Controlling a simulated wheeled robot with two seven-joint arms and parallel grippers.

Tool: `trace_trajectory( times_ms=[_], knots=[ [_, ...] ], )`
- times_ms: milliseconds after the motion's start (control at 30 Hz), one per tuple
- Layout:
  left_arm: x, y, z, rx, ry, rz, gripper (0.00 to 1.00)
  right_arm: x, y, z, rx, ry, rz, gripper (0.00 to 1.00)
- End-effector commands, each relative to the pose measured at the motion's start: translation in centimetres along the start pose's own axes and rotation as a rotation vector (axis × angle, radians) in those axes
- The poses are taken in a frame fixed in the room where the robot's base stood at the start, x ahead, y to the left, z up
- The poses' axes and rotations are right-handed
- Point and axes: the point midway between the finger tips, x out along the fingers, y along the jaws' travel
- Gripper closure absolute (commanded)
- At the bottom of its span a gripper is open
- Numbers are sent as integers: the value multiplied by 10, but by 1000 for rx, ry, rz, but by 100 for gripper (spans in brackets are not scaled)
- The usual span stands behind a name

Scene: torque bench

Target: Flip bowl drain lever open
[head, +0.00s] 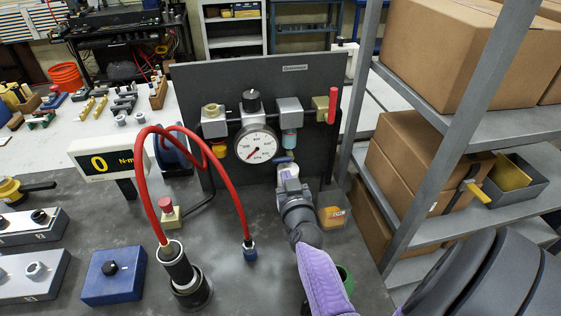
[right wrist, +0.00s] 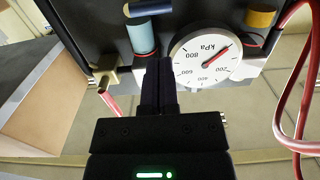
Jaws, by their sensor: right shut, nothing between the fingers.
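The panel's filter bowl, teal and translucent (head: 289,141), hangs under a grey block right of the gauge. A short blue lever (head: 284,159) shows just below it. In the right wrist view, which is upside down, the bowl (right wrist: 143,38) and the blue lever (right wrist: 150,9) are ahead of the fingers. My right gripper (head: 288,171) is just below the lever in the head view; contact cannot be told. Its dark fingers (right wrist: 166,62) are together and empty, their tips beside the bowl and the gauge. My left gripper is not in view.
The round kPa gauge (head: 256,146) is left of the bowl, and a red valve handle (head: 332,105) is to the right. A red hose (head: 150,180) arches at the left. Grey shelves with boxes (head: 410,150) stand close on the right.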

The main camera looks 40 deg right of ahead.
Motion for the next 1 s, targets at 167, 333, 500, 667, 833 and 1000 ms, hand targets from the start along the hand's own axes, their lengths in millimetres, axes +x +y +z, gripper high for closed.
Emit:
trace_trajectory(
  times_ms=[167, 333, 500, 667, 833, 1000],
  knots=[
    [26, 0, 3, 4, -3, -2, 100, 38, 0, 6, 1, 2, 1, 100],
    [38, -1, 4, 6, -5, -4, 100, 63, 0, 4, 0, 1, 1, 100],
    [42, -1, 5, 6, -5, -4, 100, 72, 0, 2, -1, -1, -1, 100],
    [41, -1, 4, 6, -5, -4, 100, 72, 0, 1, -1, -1, -1, 100],
    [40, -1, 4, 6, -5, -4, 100, 72, 0, 1, -3, -1, -1, 100],
    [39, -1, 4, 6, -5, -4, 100, 72, -1, 2, -32, -1, 0, 100]
  ],
)
